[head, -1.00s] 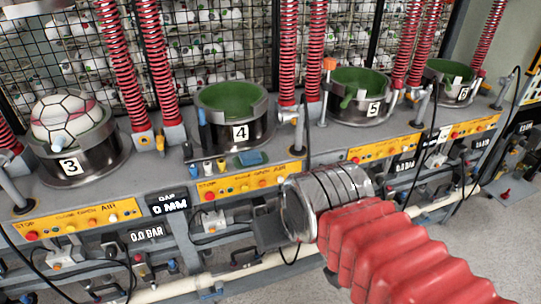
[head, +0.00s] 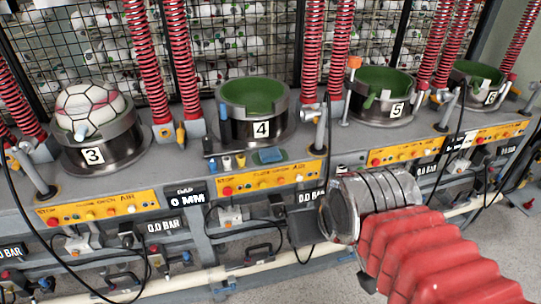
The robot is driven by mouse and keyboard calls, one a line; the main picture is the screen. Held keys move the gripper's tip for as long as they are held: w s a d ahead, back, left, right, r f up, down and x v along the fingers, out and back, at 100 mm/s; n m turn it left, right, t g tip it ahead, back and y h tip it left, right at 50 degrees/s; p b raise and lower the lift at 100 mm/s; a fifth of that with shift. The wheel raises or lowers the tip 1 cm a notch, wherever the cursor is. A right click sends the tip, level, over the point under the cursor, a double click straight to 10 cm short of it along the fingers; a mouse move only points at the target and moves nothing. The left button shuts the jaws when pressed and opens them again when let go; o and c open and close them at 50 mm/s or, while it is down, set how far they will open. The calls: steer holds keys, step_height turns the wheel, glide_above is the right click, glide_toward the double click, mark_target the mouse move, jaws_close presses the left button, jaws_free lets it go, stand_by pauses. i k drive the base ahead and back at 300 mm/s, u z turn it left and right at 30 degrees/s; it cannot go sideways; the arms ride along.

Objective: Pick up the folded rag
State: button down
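A folded blue-green rag (head: 269,155) lies flat on the grey bench ledge, in front of the press cup numbered 4 (head: 257,112). Small bottles (head: 227,162) with blue, yellow and white parts stand just left of it. My gripper (head: 304,226) shows as a dark flat part at the end of a metal wrist, in front of the bench and below and right of the rag. It is apart from the rag. Its fingers are seen side-on, so their opening is not clear.
Cup 3 (head: 97,157) holds a white ball (head: 88,108) with dark and red lines. Cup 5 (head: 382,100) and another cup stand to the right. Red coil springs (head: 187,60) rise between cups. Yellow button panels (head: 270,180) and loose black cables run along the bench front.

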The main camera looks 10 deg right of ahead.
mark_target(273, 154)
steer(key=k, duration=0.65)
steer(key=u, duration=0.55)
steer(key=i, duration=1.5)
steer(key=u, duration=0.1)
